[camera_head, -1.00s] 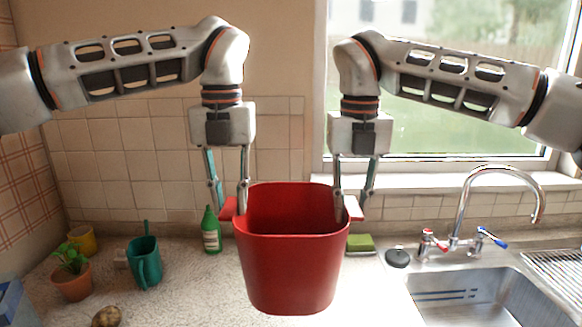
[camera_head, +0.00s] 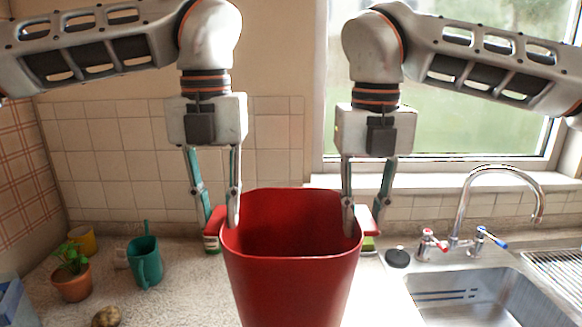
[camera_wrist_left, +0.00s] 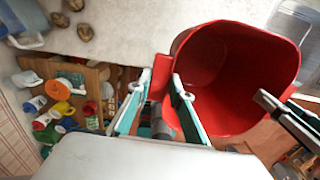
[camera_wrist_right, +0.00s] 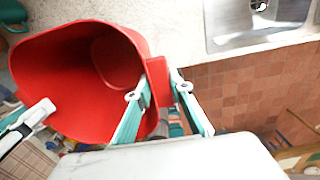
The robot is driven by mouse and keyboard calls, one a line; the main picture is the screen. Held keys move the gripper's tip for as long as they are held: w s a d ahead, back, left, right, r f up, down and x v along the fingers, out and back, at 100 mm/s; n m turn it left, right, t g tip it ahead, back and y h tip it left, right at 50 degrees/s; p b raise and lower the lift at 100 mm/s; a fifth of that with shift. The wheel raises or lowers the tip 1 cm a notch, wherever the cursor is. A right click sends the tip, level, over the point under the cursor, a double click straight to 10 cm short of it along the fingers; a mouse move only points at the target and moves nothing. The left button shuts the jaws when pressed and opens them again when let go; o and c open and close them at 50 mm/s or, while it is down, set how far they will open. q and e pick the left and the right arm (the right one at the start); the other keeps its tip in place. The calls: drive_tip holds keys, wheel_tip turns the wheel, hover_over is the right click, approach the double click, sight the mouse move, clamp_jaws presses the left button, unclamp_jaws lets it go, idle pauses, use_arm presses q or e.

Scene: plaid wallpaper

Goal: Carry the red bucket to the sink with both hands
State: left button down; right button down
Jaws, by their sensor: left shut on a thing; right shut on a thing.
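The red bucket (camera_head: 290,285) is upright and empty, held between my two grippers in the middle of the head view. My left gripper (camera_head: 218,222) is shut on the bucket's left side handle, which also shows in the left wrist view (camera_wrist_left: 160,78). My right gripper (camera_head: 362,225) is shut on the right side handle, which shows in the right wrist view (camera_wrist_right: 159,82). The bucket's base is cut off by the lower edge of the head view. The steel sink (camera_head: 470,297) is at the lower right, with a curved tap (camera_head: 463,200).
A teal watering can (camera_head: 145,262), a potted plant (camera_head: 72,275), a yellow cup (camera_head: 83,239) and a brown potato-like object (camera_head: 106,317) stand at the left of the counter. A black round stopper (camera_head: 398,257) lies beside the sink. A window (camera_head: 450,100) is behind.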

use_arm(q)
drive_tip(key=shift+f, duration=0.1)
use_arm(e)
drive_tip(key=shift+f, duration=0.15)
